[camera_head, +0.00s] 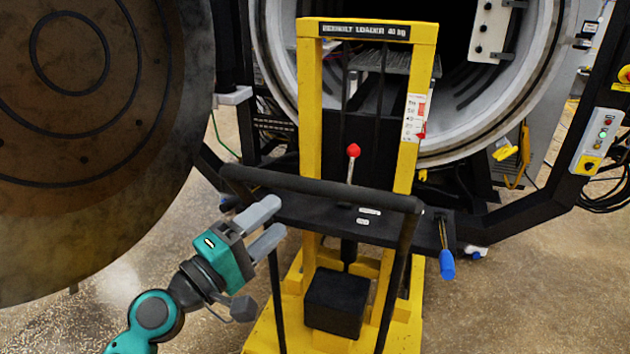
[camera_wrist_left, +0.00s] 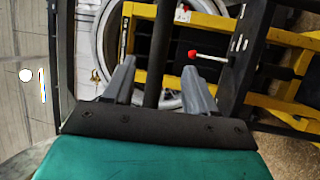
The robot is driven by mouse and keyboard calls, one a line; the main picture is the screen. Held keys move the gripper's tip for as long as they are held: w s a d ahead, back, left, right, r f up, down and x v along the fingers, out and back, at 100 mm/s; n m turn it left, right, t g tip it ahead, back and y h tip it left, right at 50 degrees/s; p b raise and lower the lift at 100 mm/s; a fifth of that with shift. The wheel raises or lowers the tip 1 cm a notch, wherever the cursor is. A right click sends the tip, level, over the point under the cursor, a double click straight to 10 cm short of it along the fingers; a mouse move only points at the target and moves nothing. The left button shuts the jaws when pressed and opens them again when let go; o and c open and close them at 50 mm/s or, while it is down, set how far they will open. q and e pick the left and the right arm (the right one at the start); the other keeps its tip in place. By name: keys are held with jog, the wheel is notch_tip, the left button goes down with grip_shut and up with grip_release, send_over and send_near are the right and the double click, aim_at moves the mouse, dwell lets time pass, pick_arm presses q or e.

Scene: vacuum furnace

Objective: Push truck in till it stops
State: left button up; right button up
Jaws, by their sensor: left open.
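The yellow loader truck (camera_head: 310,110) stands in front of the open round furnace mouth (camera_head: 490,130), with its mast close to the opening. Its black push handle (camera_head: 320,188) crosses the front, and a red-knobbed lever (camera_head: 353,152) stands behind the bar. My left gripper (camera_head: 272,222) is open at the left part of the handle. In the left wrist view a black bar (camera_wrist_left: 160,50) runs between the two spread fingers of my gripper (camera_wrist_left: 158,85). I cannot tell whether the fingers touch the bar. The truck's yellow frame (camera_wrist_left: 200,18) also shows there. My right gripper is out of view.
A large round furnace door (camera_head: 90,150) hangs open at the left. A control box with buttons (camera_head: 598,140) is on the right-hand frame. A blue-handled tool (camera_head: 446,262) hangs at the truck's right side. Bare floor (camera_head: 530,290) shows at the lower right.

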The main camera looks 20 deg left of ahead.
aim_at(306, 192)
pick_arm(q)
jog(key=p+x, duration=0.2)
jog(key=x, duration=0.7)
jog(key=shift+w+d, duration=0.1)
jog(key=shift+w, duration=0.1)
jog(key=shift+w+d, duration=0.3)
jog(key=shift+w, duration=0.25)
jog(key=shift+c, duration=0.3)
grip_shut()
